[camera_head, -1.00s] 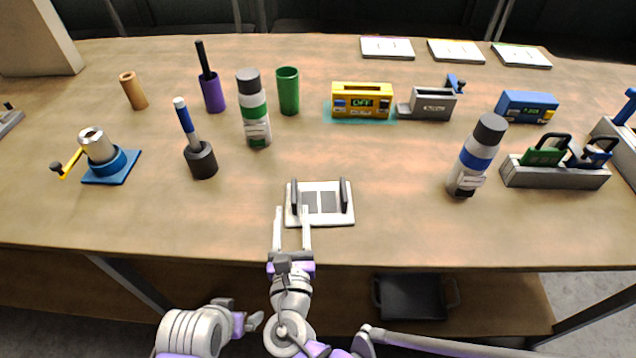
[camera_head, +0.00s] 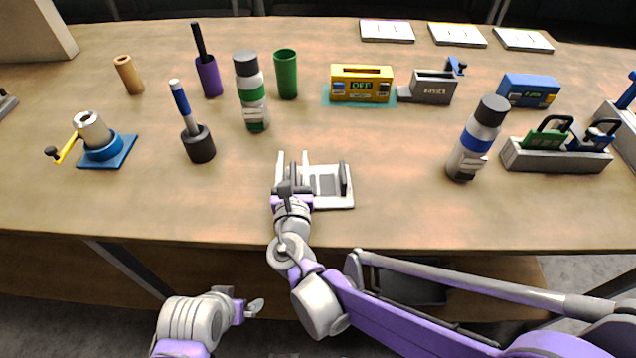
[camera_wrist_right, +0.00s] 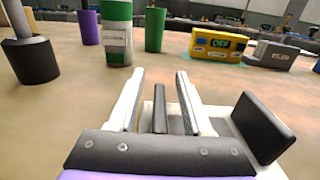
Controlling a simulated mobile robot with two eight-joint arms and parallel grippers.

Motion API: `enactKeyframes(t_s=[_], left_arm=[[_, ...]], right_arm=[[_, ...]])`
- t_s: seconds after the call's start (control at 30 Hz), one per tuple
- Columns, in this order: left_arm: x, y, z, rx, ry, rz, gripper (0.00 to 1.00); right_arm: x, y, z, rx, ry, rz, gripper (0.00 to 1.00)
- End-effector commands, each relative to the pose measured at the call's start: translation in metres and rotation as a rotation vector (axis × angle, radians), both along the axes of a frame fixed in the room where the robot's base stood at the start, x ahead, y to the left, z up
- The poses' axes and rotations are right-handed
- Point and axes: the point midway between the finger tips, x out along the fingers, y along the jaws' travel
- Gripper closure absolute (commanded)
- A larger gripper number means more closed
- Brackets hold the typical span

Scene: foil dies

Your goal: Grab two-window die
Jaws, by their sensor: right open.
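The two-window die appears to be the white plate (camera_head: 338,200) with two dark square windows and two black upright grips, near the table's front edge. My right gripper (camera_head: 292,158) is open, its fingers on either side of the left black grip. In the right wrist view that grip (camera_wrist_right: 160,110) stands between the open fingers (camera_wrist_right: 160,76), with gaps visible beside it. The right grip (camera_wrist_right: 263,128) stands outside the fingers. My arm hides the plate's left part in the head view. My left gripper (camera_head: 252,307) is low, off the table's front; its jaws are too small to read.
A white-and-blue bottle (camera_head: 478,138) and a grey rack (camera_head: 555,158) with green and blue handled pieces stand to the right. A black holder (camera_head: 199,148) and a green-banded bottle (camera_head: 252,95) stand to the left. A yellow box (camera_head: 361,85) is behind. Table around the plate is clear.

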Motion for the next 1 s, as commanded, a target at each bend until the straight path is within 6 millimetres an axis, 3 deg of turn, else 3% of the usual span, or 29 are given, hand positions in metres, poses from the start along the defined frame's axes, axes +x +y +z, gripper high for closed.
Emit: enactKeyframes(t_s=[0.13,0.4,1.0], left_arm=[[0.0000,0.0000,0.0003,0.000,0.000,0.000,0.00],[0.0000,0.0000,0.0003,0.000,0.000,0.000,0.00],[0.0000,0.0000,0.0003,0.000,0.000,0.000,0.00]], right_arm=[[-0.0006,0.0002,0.0003,0.000,0.000,0.001,0.52],[-0.0008,0.0002,0.0003,0.000,0.000,0.001,1.00],[-0.0009,0.0001,0.0003,0.000,0.000,0.001,1.00]])
